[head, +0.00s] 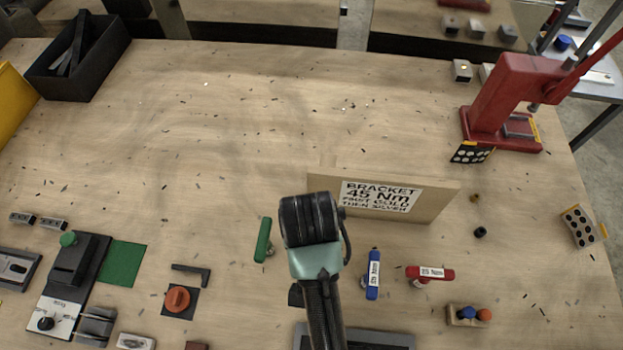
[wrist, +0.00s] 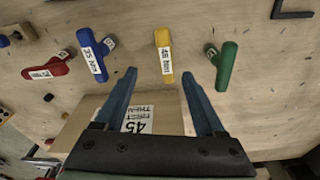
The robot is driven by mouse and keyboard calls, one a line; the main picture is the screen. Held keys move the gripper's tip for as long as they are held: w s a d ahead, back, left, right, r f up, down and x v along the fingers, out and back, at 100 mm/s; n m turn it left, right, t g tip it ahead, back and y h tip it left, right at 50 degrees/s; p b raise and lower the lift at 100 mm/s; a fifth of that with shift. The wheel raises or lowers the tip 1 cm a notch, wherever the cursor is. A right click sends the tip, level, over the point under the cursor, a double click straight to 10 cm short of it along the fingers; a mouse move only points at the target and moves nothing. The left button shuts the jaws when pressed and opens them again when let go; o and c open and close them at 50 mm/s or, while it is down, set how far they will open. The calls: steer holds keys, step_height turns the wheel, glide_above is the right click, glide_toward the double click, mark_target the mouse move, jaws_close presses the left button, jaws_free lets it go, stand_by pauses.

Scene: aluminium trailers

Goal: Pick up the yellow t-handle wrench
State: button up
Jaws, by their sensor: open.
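The yellow t-handle wrench (wrist: 163,48) lies on the wooden bench in the wrist view, with a white label that seems to read 45 Nm. My gripper (wrist: 159,68) is open, its two blue fingers apart and empty. The yellow wrench shows between and just beyond the fingertips. I cannot tell the height of the fingers above it. In the head view my arm (head: 312,225) covers the yellow wrench, and the fingertips are hidden there too.
A green wrench (head: 263,240) lies left of my arm; blue (head: 373,276) and red (head: 430,274) wrenches lie right. An upright bracket sign (head: 440,198) stands behind my arm. A red press (head: 500,105) and a black bin (head: 105,60) stand farther back. The bench's back middle is mostly clear.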

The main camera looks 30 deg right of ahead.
steer(key=f, duration=0.6)
steer(key=shift+w+d+p, duration=0.2)
steer(key=shift+w+p, duration=0.1)
steer(key=shift+w, duration=0.05)
steer(key=shift+w+a+f+p, duration=0.15)
steer(key=shift+f+p, duration=0.1)
steer(key=shift+f, duration=0.65)
steer(key=shift+w+d+f+p, duration=0.1)
steer(key=shift+f+p, duration=0.1)
steer(key=shift+f, duration=0.65)
steer(key=shift+w+a+f+p, duration=0.15)
steer(key=shift+f+p, duration=0.1)
steer(key=shift+f, duration=0.65)
steer(key=shift+d, duration=0.1)
jaws_close()
